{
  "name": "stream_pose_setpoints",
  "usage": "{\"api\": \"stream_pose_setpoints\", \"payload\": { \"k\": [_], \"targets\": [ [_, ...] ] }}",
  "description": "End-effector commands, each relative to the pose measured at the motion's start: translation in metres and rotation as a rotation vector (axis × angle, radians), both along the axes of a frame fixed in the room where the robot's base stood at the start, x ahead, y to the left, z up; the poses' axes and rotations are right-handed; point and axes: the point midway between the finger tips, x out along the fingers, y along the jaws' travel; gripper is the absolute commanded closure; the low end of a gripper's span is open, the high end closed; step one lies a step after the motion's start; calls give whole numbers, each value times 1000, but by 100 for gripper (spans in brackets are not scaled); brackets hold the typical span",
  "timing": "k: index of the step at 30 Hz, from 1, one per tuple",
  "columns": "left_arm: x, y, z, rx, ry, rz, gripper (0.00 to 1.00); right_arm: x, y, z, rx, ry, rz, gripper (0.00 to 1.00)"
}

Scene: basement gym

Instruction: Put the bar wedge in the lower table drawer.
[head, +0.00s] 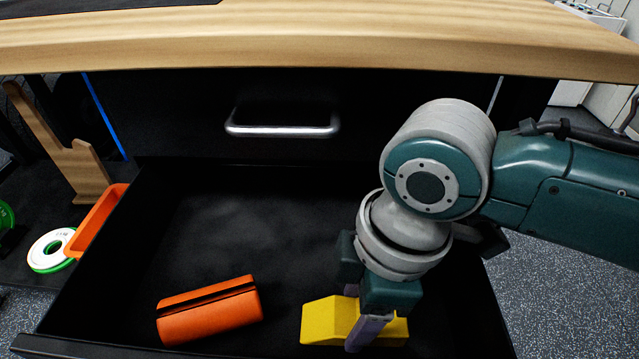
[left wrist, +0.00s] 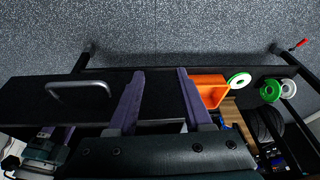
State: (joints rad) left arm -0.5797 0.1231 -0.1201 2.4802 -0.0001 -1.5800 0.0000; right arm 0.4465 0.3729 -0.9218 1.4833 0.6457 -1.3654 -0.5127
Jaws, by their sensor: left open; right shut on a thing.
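The bar wedge, a yellow block with a sloped face (head: 328,320), is low inside the open lower table drawer (head: 150,215), at the right of its floor. My right gripper (head: 368,330) reaches down into the drawer and is shut on the wedge; its fingers cover part of it. I cannot tell whether the wedge touches the drawer floor. My left gripper (left wrist: 160,72) shows in the left wrist view, open, with nothing between its two fingers. It is not seen in the head view.
An orange grooved cylinder (head: 210,312) lies in the drawer, left of the wedge. The upper drawer, with a metal handle (head: 282,124), is shut under the wooden tabletop (head: 300,40). An orange bin (head: 97,218) and a white-green disc (head: 50,250) are to the left.

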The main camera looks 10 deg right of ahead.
Motion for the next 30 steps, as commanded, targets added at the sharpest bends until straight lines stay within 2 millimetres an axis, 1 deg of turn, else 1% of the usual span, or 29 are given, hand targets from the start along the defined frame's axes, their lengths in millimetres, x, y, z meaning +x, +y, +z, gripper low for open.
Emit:
{"api": "stream_pose_setpoints", "payload": {
  "k": [2,3,10,11,17,20,23,30],
  "targets": [
    [0,0,-2,0,0,0,50,0,0,-3,0,0,0,100],
    [0,0,-2,0,0,0,50,0,0,-4,0,1,0,37],
    [0,0,-1,0,1,0,50,0,0,-3,0,0,0,11],
    [0,0,-1,0,1,0,50,0,0,-3,0,0,0,8],
    [0,0,-1,-1,1,1,50,0,0,-3,0,0,0,8],
    [0,-1,1,-3,0,2,50,0,0,2,0,-1,0,8],
    [0,-1,10,-4,1,3,50,0,-2,16,0,-2,0,8],
    [0,-2,39,-7,1,4,50,-2,-9,71,0,-2,1,8]
  ]
}}
